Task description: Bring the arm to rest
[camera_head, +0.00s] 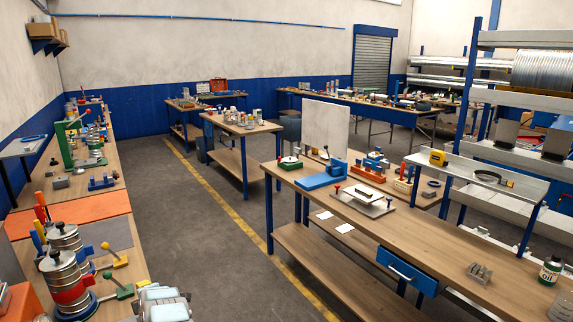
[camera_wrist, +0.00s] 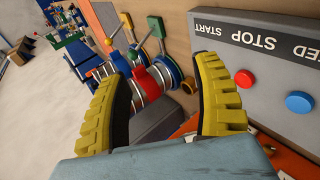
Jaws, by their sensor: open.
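My gripper (camera_wrist: 165,65) shows in the wrist view with its two yellow-and-black fingers spread wide apart. Nothing is held between them. Behind the gap lie silver drums (camera_wrist: 154,85) with a red band, on a wooden bench. The head view does not clearly show the gripper; a pale blue-grey part at its bottom edge may belong to my arm.
A grey panel (camera_wrist: 262,65) with red and blue buttons is close beside the right finger. In the head view, the drums (camera_head: 68,278) stand on the crowded left bench (camera_head: 118,207). A long workbench (camera_head: 420,232) stands right. The grey aisle floor (camera_head: 190,230) between is clear.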

